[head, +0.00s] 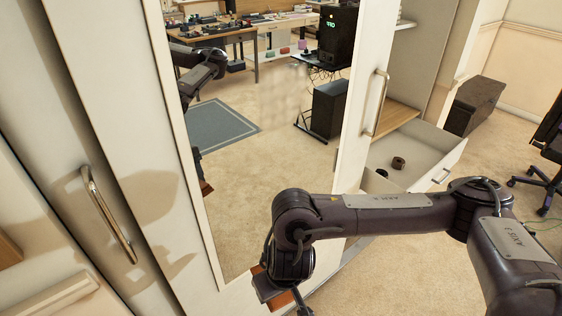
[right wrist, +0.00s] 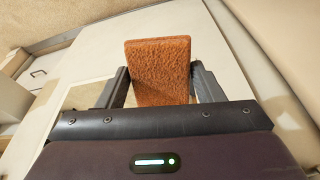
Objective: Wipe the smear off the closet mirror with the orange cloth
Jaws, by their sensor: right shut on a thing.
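The closet mirror (head: 262,180) fills a tall panel in the middle of the head view and reflects the room. A faint, mottled patch, seemingly the smear (head: 284,112), shows in its upper middle part. My right gripper (head: 284,292) is low, by the mirror's bottom edge, and is shut on the orange cloth (head: 279,301). The cloth (right wrist: 158,70) shows clearly in the right wrist view, a thick rectangular piece between both fingers. The gripper is well below the patch. Whether the cloth touches the door cannot be told. My left gripper is not in view.
A closed door with a metal handle (head: 108,215) is at left. The mirror door's handle (head: 375,102) is at its right edge. An open drawer (head: 410,158) with dark items juts out beyond it. An office chair (head: 545,150) stands far right. Carpet lies clear between.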

